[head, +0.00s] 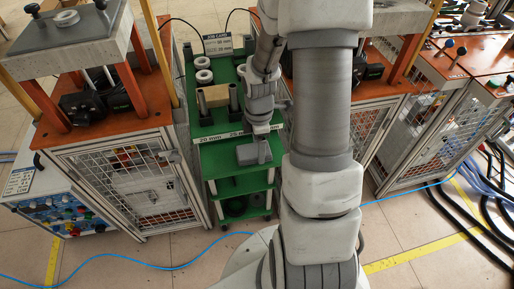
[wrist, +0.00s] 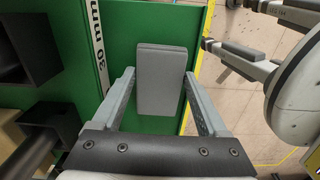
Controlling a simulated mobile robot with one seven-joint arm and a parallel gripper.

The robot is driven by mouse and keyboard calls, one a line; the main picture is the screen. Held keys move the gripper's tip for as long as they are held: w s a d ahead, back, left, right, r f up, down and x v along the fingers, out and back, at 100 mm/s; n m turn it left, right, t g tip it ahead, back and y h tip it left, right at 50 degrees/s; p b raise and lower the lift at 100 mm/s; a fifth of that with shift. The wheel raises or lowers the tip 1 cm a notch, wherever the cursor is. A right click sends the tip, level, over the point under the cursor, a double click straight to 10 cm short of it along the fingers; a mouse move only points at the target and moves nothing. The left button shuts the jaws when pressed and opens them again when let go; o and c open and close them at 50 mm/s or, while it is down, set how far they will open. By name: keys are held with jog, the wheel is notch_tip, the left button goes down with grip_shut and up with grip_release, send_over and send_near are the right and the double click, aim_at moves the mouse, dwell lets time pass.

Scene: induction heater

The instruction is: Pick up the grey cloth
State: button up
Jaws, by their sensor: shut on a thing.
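The grey cloth (wrist: 161,72) is a flat, folded rectangle between the two fingers of my gripper (wrist: 160,84) in the wrist view. The fingers are shut on its sides, and its far end sticks out past the fingertips. In the head view the cloth (head: 254,153) shows below my gripper, at the front of the green cart. Green surface lies behind it in the wrist view; I cannot tell whether the cloth touches it. My arm hides part of the cart in the head view.
The green cart (head: 238,181) has several shelves. Its top holds white rings (head: 203,70), a tan block (head: 214,96) and dark cylinders. A caged press bench (head: 125,180) stands left, with more benches right. A blue hose (head: 130,262) crosses the floor.

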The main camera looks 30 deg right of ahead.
notch_tip(320, 180, up, 4)
jog(key=shift+w+p, duration=0.1)
jog(key=shift+p, duration=0.6)
jog(key=s+d+r+p, duration=0.3)
jog(key=s+d+r, duration=0.3)
jog(key=s, duration=0.3)
jog(key=shift+d+r, duration=0.4)
jog(key=shift+d, duration=0.45)
jog(key=o, duration=0.7)
jog(key=shift+w, duration=0.1)
jog(key=c, duration=0.5)
